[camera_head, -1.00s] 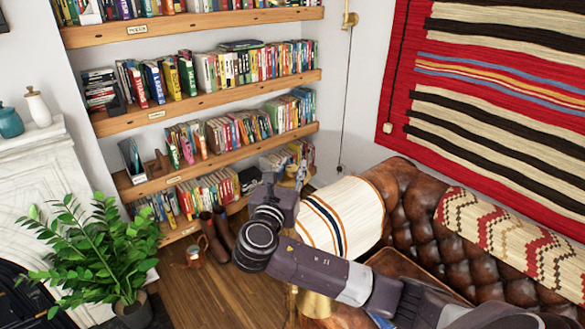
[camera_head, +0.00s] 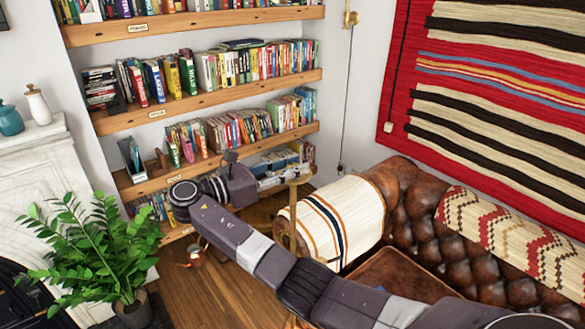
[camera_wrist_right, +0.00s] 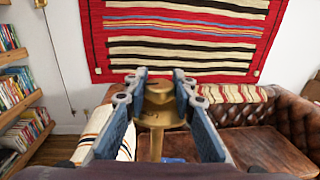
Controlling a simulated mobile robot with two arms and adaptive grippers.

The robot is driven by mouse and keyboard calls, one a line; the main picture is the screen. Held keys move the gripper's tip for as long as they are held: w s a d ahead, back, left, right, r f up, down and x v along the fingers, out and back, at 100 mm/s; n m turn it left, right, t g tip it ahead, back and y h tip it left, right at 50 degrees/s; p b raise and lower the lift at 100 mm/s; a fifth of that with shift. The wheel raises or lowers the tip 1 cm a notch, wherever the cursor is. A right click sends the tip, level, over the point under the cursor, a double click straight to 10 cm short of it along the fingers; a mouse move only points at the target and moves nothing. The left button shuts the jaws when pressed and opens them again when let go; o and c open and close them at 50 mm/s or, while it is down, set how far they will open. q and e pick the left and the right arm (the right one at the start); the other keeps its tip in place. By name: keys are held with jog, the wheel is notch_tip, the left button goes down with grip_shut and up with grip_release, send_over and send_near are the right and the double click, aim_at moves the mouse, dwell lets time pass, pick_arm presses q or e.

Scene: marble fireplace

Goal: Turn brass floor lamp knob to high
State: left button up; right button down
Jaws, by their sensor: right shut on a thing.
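The brass floor lamp (camera_head: 293,226) stands in front of the sofa arm in the head view, partly hidden by my right arm. In the right wrist view its brass knob (camera_wrist_right: 158,92) sits between the two fingers, above a wider brass disc (camera_wrist_right: 161,117) and a post. My right gripper (camera_wrist_right: 158,84) is shut on the knob. In the head view my right gripper (camera_head: 280,181) reaches the lamp top from the left, its fingers small and hard to make out. The knob's setting cannot be read. My left gripper is out of view.
A brown leather sofa (camera_head: 415,235) with a striped throw (camera_head: 335,220) is close behind the lamp. Bookshelves (camera_head: 225,98) line the wall. A potted plant (camera_head: 95,250) stands at left, with a copper can (camera_head: 196,256) on the floor. Wood floor (camera_head: 215,290) is free between.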

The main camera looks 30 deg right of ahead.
aim_at(293, 165)
jog(key=shift+m+g+y+b, duration=0.3)
jog(key=shift+m+g+b, duration=0.35)
jog(key=shift+m+g, duration=0.9)
jog(key=c, duration=1.6)
grip_release()
jog(key=shift+d+n+g, duration=0.1)
jog(key=shift+n+g, duration=0.25)
notch_tip(293, 165, up, 10)
jog(key=shift+r, duration=0.1)
